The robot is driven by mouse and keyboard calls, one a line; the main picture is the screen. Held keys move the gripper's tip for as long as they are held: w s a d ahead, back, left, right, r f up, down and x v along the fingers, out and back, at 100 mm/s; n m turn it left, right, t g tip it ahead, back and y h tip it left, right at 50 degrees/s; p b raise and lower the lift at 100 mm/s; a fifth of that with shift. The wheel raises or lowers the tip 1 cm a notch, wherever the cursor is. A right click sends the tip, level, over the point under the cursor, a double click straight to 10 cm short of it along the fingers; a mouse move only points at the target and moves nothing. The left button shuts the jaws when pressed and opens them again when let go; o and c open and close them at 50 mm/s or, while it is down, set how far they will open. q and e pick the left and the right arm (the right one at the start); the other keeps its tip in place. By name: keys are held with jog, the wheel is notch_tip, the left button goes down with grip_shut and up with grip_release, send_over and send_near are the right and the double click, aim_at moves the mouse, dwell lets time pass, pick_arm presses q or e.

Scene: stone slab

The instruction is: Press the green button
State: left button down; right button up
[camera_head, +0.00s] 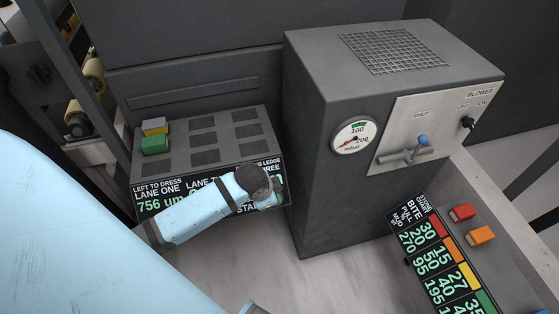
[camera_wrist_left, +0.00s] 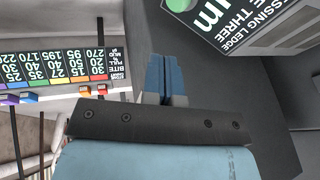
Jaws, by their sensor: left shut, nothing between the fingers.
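A green block (camera_head: 155,144) sits on the far left of the dark ledge top (camera_head: 208,118), just in front of a yellow block. No part plainly marked as a green button shows. My left gripper (camera_head: 270,192) is in front of the ledge's label panel, covering part of its right side. In the left wrist view its blue fingers (camera_wrist_left: 167,76) are together with nothing between them. They are right of the green block and apart from it. My right gripper is not in view.
A grey blower box (camera_head: 310,160) with a gauge (camera_head: 354,137) and a blue-tipped lever (camera_head: 421,141) stands to the right of the ledge. A colour chart (camera_head: 440,255) and red (camera_head: 462,212) and orange (camera_head: 481,236) blocks are at the right. Bare slab (camera_head: 220,268) lies in front.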

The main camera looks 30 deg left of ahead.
pick_arm(q)
jog(key=a+b+x, duration=0.2)
jog(key=x, duration=1.1)
jog(key=shift+w, duration=0.3)
jog(key=shift+a, duration=0.1)
